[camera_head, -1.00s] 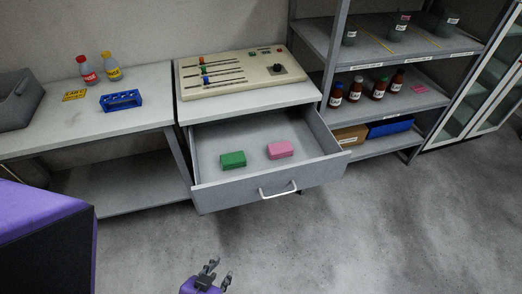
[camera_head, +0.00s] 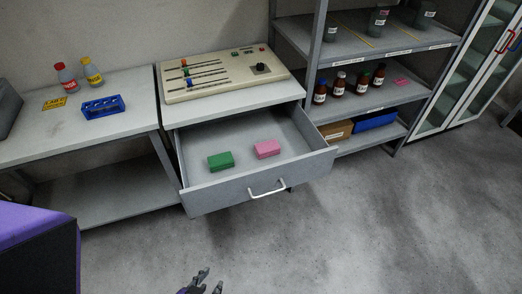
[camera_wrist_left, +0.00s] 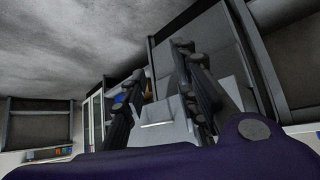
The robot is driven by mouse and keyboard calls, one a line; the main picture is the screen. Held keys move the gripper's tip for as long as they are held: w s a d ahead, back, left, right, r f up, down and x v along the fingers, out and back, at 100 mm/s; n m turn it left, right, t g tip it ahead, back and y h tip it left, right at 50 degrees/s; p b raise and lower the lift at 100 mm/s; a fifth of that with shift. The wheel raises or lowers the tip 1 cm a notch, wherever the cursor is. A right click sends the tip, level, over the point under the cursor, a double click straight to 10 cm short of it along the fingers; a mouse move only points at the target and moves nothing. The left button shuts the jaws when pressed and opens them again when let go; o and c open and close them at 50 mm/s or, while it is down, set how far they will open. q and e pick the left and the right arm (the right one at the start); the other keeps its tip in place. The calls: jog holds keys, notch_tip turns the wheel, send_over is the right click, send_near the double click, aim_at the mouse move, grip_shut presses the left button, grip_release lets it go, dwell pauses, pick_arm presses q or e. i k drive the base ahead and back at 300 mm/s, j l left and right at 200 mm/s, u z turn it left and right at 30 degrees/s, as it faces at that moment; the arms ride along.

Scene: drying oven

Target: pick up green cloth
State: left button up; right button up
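The green cloth (camera_head: 221,161) is a small folded block lying in the open drawer (camera_head: 235,187), left of a pink block (camera_head: 267,148). My left gripper (camera_head: 208,284) shows at the bottom edge of the head view, well in front of the drawer and below it in the picture. In the left wrist view its two dark fingers (camera_wrist_left: 158,85) stand wide apart with nothing between them. The cloth cannot be made out in the wrist view. My right gripper is not in view.
The drawer handle (camera_head: 267,189) sticks out at the front. A control panel (camera_head: 222,75) is on the cabinet top. A bench (camera_head: 138,125) with bottles and a blue rack (camera_head: 103,106) stands left; shelves with bottles stand right. The floor before the drawer is clear.

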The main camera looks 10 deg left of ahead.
aim_at(225, 160)
jog(key=u, duration=1.55)
jog(key=i+j+z, duration=0.9)
